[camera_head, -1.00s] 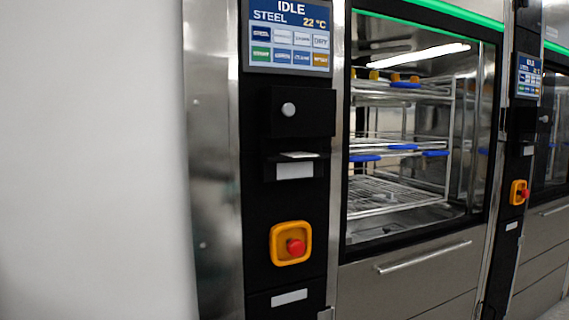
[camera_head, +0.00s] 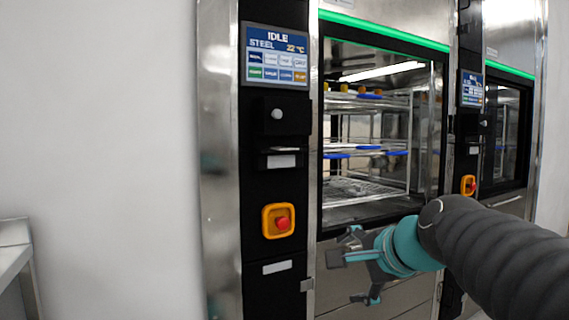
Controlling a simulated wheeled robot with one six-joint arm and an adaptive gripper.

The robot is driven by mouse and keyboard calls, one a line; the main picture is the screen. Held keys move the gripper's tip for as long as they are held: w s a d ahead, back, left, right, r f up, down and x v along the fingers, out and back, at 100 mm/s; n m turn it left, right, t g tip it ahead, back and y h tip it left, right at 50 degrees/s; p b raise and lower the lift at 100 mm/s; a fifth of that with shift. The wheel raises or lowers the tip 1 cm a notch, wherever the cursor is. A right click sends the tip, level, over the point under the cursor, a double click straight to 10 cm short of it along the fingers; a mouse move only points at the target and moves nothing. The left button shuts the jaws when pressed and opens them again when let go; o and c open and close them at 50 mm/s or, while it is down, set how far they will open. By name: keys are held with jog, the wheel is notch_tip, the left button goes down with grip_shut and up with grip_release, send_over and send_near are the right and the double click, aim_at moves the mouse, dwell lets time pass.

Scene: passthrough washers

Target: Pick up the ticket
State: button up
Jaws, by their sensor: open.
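The ticket (camera_head: 286,149) is a thin, pale slip lying nearly edge-on in the black printer slot on the left washer's control column. A white label (camera_head: 281,161) sits just below it on the slot's front. My gripper (camera_head: 348,278) is teal and grey, open and empty. It is in front of the washer's lower steel panel, below and to the right of the ticket, and apart from it. Nothing hides the ticket.
Above the ticket are a round knob (camera_head: 277,114) and a screen (camera_head: 275,57) reading IDLE. Below it is a red emergency button (camera_head: 282,223) on an orange plate. The washer's glass door (camera_head: 372,130) shows racks inside. A light table (camera_head: 14,250) stands at far left.

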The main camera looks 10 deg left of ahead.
jog(key=w+a+r+m+t+y+b, duration=0.1)
jog(key=w+a+r+m+t+y, duration=0.15)
jog(key=w+r+m, duration=0.65)
jog(key=w+a+r+m+t+y+b, duration=0.2)
jog(key=w+a+r+m+t, duration=0.1)
jog(key=w+r+m, duration=0.55)
jog(key=w+a+p, duration=0.1)
jog(key=w+a, duration=0.3)
jog(key=w, duration=0.2)
jog(key=w+a+n+p, duration=0.1)
jog(key=w+a+p, duration=0.1)
jog(key=w+a, duration=0.2)
jog(key=w, duration=0.2)
jog(key=shift+w+r+p, duration=0.3)
jog(key=shift+w+r, duration=0.05)
jog(key=c, duration=0.8)
